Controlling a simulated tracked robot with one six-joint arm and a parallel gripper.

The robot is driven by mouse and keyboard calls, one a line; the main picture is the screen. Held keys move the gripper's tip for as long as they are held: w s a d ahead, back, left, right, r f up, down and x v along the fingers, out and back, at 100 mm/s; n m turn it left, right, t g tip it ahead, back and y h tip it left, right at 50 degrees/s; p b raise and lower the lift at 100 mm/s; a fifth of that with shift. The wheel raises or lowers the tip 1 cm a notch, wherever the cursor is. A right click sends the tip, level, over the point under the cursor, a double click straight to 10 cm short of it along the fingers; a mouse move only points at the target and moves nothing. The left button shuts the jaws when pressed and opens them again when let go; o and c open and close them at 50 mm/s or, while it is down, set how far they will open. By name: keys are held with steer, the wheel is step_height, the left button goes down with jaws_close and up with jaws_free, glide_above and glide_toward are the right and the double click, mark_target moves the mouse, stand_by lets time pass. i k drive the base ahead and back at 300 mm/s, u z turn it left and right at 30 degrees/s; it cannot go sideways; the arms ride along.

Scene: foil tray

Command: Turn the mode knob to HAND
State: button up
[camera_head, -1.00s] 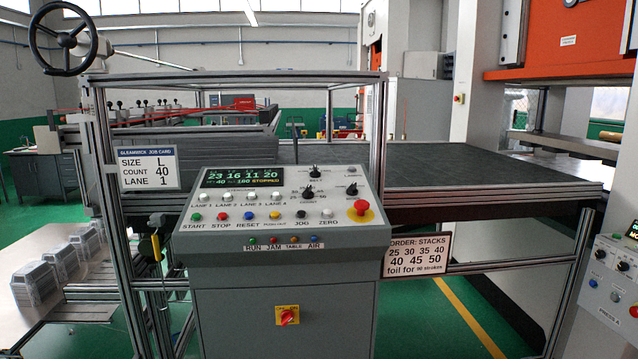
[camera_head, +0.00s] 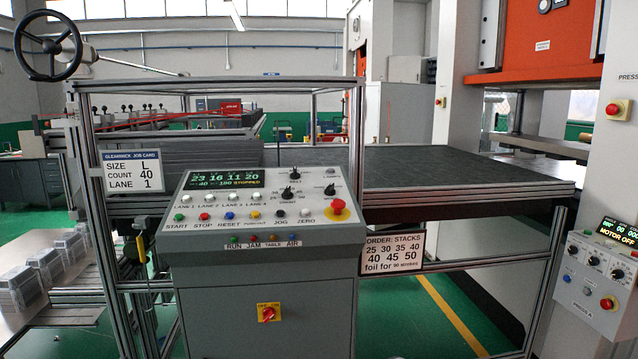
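The grey control console (camera_head: 262,262) stands in the middle, with a sloped light panel. Its black knobs sit on the right half of the panel: an upper knob (camera_head: 295,173), a lower knob (camera_head: 288,193) and a right knob (camera_head: 330,189). Their small labels are too blurred to read, so I cannot tell which is the mode knob or where it points. A second panel (camera_head: 590,275) at the right edge, marked PRESS A, also has several small knobs (camera_head: 593,261); its display reads MOTOR OFF. My gripper is not in view.
A red mushroom button (camera_head: 337,207) and a row of coloured buttons lie near the knobs. A red-yellow switch (camera_head: 268,313) is on the console front. An aluminium frame (camera_head: 357,150) and handwheel (camera_head: 48,45) surround it. A dark table (camera_head: 440,168) extends behind. Green floor shows at lower right.

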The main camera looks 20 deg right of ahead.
mark_target(330, 190)
steer(key=z, duration=0.05)
steer(key=i, duration=1)
steer(key=u, duration=0.05)
